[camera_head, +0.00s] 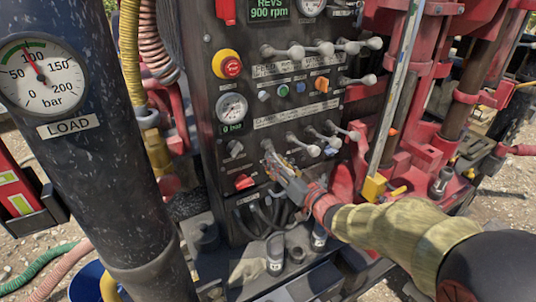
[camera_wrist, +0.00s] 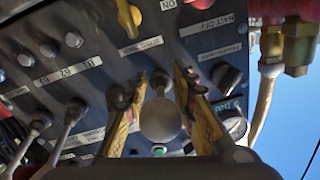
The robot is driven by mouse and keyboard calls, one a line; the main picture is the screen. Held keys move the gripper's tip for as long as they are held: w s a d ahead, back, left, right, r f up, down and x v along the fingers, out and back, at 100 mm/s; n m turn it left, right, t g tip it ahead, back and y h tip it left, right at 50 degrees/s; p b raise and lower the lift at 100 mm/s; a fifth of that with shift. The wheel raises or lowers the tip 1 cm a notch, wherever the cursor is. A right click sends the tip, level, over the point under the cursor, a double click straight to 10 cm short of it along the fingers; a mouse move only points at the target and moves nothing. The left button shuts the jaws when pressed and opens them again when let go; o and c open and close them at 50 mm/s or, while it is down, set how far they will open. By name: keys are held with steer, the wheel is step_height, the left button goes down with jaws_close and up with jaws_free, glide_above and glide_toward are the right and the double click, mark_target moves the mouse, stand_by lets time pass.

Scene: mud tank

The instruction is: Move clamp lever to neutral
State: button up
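The control panel (camera_head: 290,110) carries a lower row of metal levers with ball knobs. My gripper (camera_head: 279,169) is at the leftmost lever (camera_head: 267,145) of that row. In the wrist view my gripper (camera_wrist: 158,90) is open, with one worn yellow finger on each side of this lever's round knob (camera_wrist: 160,121). Gaps show between the knob and both fingers. The label for this lever is too small to read, so I cannot tell whether it is the clamp lever. The fingers partly hide the lever in the head view.
Other lower levers (camera_head: 312,150) stand just right of my gripper, with an upper row (camera_head: 325,48) above. A red knob (camera_head: 244,182) is below left, and a red emergency button (camera_head: 231,66) is higher. A thick dark column (camera_head: 105,170) with a load gauge stands left.

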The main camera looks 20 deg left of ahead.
steer(key=shift+w+a, duration=0.1)
steer(key=shift+w, duration=0.05)
steer(key=shift+c, duration=0.6)
jaws_close()
steer(key=shift+f, duration=0.2)
